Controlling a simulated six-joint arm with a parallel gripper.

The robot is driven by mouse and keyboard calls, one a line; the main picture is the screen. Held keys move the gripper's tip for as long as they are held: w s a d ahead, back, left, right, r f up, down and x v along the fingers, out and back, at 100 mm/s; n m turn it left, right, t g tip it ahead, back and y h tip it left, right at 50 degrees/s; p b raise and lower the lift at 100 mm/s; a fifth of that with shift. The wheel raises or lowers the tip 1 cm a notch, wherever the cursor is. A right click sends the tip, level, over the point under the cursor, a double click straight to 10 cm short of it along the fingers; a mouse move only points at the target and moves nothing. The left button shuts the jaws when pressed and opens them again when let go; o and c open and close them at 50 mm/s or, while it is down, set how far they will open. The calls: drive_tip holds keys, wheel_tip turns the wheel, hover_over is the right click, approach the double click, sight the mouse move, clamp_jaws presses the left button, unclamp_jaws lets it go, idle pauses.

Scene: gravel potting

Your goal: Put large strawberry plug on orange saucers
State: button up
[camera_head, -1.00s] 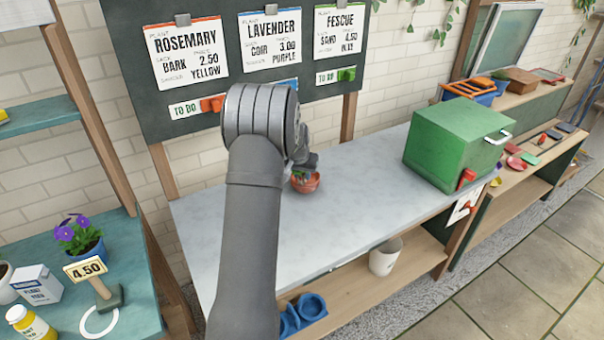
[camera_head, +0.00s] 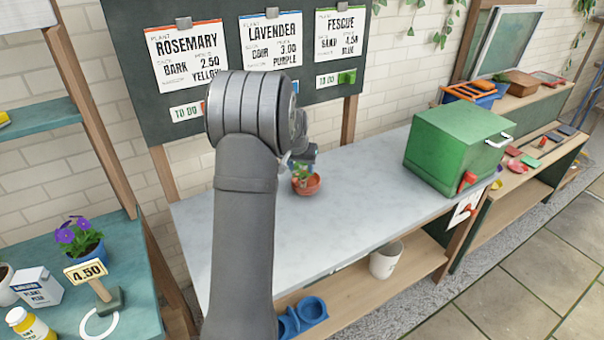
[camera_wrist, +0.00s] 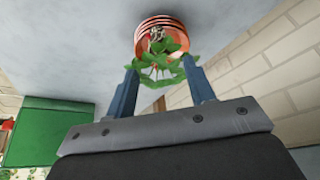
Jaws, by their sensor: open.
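The large strawberry plug (camera_head: 302,172), with green leaves, stands in or on the orange saucers (camera_head: 308,188) on the grey bench. In the wrist view its leaves (camera_wrist: 165,70) spread in front of the orange saucers (camera_wrist: 160,25), which show as stacked, striped rings. In the head view my gripper (camera_head: 303,157) is just above and behind the plug, partly hidden by my arm. The plug's root block is not clearly visible.
A green box (camera_head: 455,145) with a white handle stands on the right of the bench. A board (camera_head: 130,60) with plant cards rises behind. A white pot (camera_head: 385,262) and blue double holder (camera_head: 303,315) sit on the shelf below. The bench middle is clear.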

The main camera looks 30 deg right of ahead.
sight(303, 169)
drive_tip(key=v, duration=0.5)
drive_tip(key=shift+r, duration=0.25)
drive_tip(key=shift+f, duration=0.15)
drive_tip(key=x, duration=1.2)
drive_tip(key=shift+s, duration=0.1)
drive_tip(key=shift+r, duration=1.3)
